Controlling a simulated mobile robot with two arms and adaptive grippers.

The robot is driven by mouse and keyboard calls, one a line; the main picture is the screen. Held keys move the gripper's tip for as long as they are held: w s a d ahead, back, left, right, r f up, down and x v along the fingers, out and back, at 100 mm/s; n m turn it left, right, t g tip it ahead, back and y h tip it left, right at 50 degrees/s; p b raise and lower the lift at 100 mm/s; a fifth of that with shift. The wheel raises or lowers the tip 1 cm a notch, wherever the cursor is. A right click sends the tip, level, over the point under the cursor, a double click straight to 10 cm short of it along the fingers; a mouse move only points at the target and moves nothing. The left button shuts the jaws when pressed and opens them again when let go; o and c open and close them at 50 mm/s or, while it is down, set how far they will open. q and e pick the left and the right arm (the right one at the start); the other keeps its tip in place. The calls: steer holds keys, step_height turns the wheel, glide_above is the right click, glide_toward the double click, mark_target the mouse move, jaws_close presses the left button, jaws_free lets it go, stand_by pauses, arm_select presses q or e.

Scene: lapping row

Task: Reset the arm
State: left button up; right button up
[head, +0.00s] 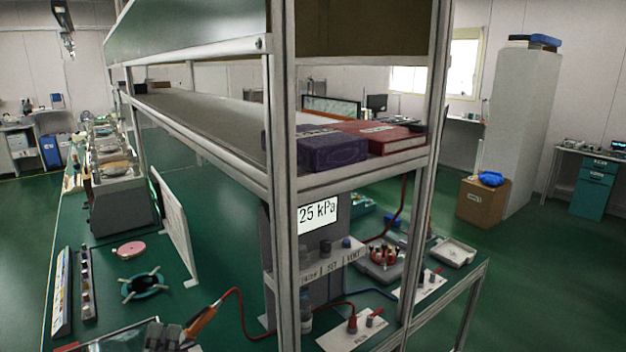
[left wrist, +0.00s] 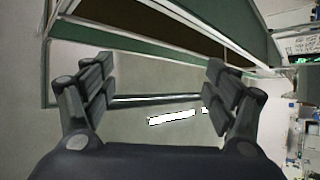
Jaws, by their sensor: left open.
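Behind the fingers are a pale surface, white light strips and dark green panels. My right gripper is in neither view.
A metal shelf frame (head: 283,190) rises close in front, bearing a purple box (head: 332,152) and a red box (head: 382,138). A pressure display (head: 318,214) stands under the shelf. A teal ring fixture (head: 144,286) and pink disc (head: 129,249) lie on the bench. Open floor is at right.

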arm_select(q)
steer(key=s+f+m+g+y, duration=0.25)
steer(key=f+m+g, duration=0.25)
steer(key=f+g, duration=0.85)
steer(key=s+d+f+m+g, duration=0.2)
steer(key=s+f+m+g, duration=0.15)
steer(key=s, duration=0.35)
steer(key=s+d+f+m+g+h, duration=0.1)
steer(key=s+d+f+m+g, duration=0.1)
steer(key=s+f, duration=0.35)
steer(key=s+d+f+m+g, duration=0.1)
steer(key=s+f+m+g, duration=0.2)
steer(key=s, duration=0.5)
steer(key=s+f+g+b, duration=0.1)
steer(key=s+f+b, duration=0.15)
steer(key=f, duration=2.65)
steer(key=s+a+f+g, duration=0.1)
steer(key=s+a+f, duration=0.1)
steer(key=s+f, duration=1.4)
steer(key=shift+s+a+f+g+b, duration=0.2)
steer(key=shift+s+a+g+b, duration=0.15)
steer(key=shift+s, duration=0.3)
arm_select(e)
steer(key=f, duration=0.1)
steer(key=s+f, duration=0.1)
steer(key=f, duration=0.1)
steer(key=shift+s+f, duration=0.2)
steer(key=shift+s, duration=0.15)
